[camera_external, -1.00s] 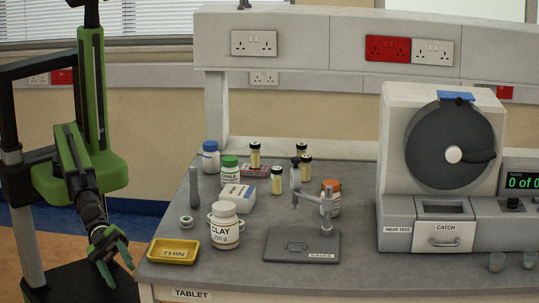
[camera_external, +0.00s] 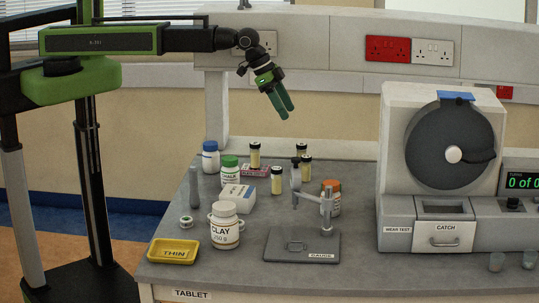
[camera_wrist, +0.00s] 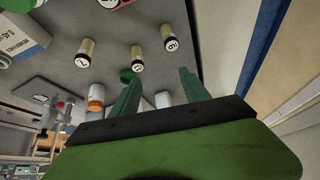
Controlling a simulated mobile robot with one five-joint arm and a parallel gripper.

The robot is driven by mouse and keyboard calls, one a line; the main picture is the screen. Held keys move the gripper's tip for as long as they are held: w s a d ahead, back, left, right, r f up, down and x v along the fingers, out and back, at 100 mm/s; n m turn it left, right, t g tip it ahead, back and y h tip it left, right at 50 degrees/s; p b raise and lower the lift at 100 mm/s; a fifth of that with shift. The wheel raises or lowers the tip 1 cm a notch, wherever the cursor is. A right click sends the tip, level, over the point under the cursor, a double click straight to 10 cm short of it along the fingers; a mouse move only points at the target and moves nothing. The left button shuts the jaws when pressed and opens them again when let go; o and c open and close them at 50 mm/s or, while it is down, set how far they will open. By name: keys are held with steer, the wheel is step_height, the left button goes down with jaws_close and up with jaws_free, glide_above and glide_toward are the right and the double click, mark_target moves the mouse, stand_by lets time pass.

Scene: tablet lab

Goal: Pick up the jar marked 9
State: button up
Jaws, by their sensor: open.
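Several small cream jars with black lids stand at the back of the bench: back-left (camera_external: 255,156), front (camera_external: 277,182), and right (camera_external: 305,170) and back-right (camera_external: 301,151). In the wrist view, one jar (camera_wrist: 82,51) reads 7. Another (camera_wrist: 170,37) has a round digit that could be 9 or 6; a third (camera_wrist: 137,56) has a mark I cannot read surely. My gripper (camera_external: 286,113) is open and empty, tilted down above the jars. In the wrist view its green fingers (camera_wrist: 158,76) stand apart, with a whitish thing partly visible between them.
Close by are a white box (camera_external: 238,195), a pink box (camera_external: 256,170), a green-lidded bottle (camera_external: 230,172), an orange-lidded bottle (camera_external: 331,197) and the gauge stand (camera_external: 302,244). The clay tub (camera_external: 225,228) and yellow tray (camera_external: 174,251) are in front. The large machine (camera_external: 440,170) stands right.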

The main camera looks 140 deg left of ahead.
steer(key=n, duration=0.1)
glide_toward(299, 144)
steer(key=shift+g+h, duration=0.4)
steer(key=shift+h, duration=0.1)
steer(key=b+x, duration=0.2)
steer(key=b, duration=0.1)
steer(key=b+x, duration=0.2)
steer(key=b, duration=0.2)
steer(key=b+x, duration=0.3)
steer(key=b, duration=0.1)
steer(key=shift+w+a+r, duration=0.1)
steer(key=shift+a+r, duration=0.05)
steer(key=shift+a, duration=0.15)
steer(key=shift+r, duration=0.1)
steer(key=b+x, duration=0.5)
steer(key=shift+w+a, duration=0.1)
steer(key=shift+a, duration=0.05)
steer(key=shift+r, duration=0.1)
jaws_close()
